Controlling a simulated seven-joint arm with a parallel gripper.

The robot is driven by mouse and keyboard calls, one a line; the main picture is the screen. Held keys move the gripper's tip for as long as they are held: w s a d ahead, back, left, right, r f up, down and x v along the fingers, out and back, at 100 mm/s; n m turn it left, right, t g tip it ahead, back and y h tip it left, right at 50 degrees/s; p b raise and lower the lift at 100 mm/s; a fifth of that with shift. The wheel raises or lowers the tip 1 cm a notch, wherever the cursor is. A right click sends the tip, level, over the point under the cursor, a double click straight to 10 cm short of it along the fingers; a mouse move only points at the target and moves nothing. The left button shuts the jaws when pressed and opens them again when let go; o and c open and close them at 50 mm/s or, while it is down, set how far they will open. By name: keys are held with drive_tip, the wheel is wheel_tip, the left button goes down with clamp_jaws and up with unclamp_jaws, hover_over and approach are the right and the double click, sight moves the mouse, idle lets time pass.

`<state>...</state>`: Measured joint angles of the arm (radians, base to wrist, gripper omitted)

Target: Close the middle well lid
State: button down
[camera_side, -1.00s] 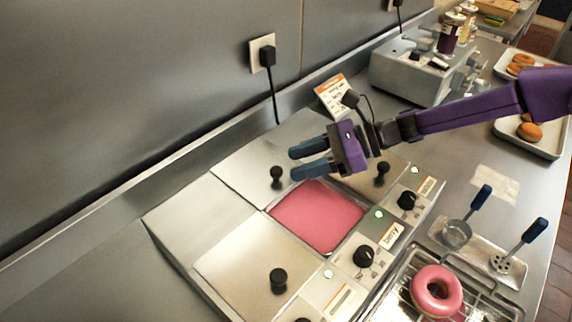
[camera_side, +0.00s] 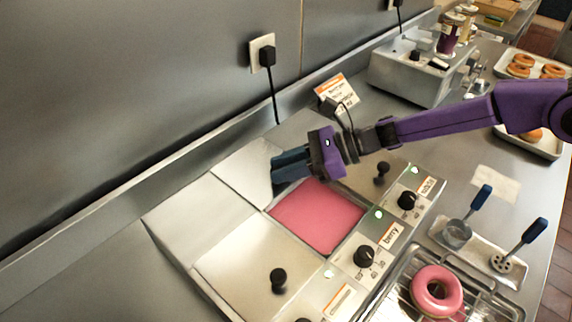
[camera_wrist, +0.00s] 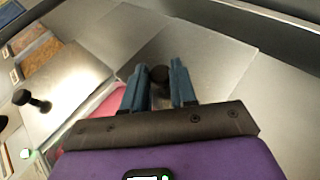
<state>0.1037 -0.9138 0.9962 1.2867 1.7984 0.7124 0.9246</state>
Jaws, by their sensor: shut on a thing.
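The middle well lid (camera_side: 243,168) is a flat steel plate lying behind the open middle well, whose pink glaze (camera_side: 318,215) shows in full. In the wrist view, the lid (camera_wrist: 205,62) extends around the fingers. My gripper (camera_side: 280,167) is at the lid's black knob (camera_wrist: 159,75), with one blue finger on each side of it. My gripper (camera_wrist: 160,78) is shut on the knob. In the side view the fingers hide the knob.
The near lid (camera_side: 245,265) and the far lid (camera_side: 365,175) lie on either side of the pink well, each with a black knob. Dials line the front panel (camera_side: 378,250). A pink donut (camera_side: 422,292) rests on a rack in front. The steel wall is behind.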

drive_tip(key=s+d, duration=1)
drive_tip(key=shift+s+d, duration=0.3)
drive_tip(key=shift+d, duration=0.05)
drive_tip(key=c, duration=1)
unclamp_jaws()
drive_tip(key=shift+s+d, duration=0.1)
drive_tip(key=v, duration=1.7)
drive_tip(key=shift+d, duration=0.2)
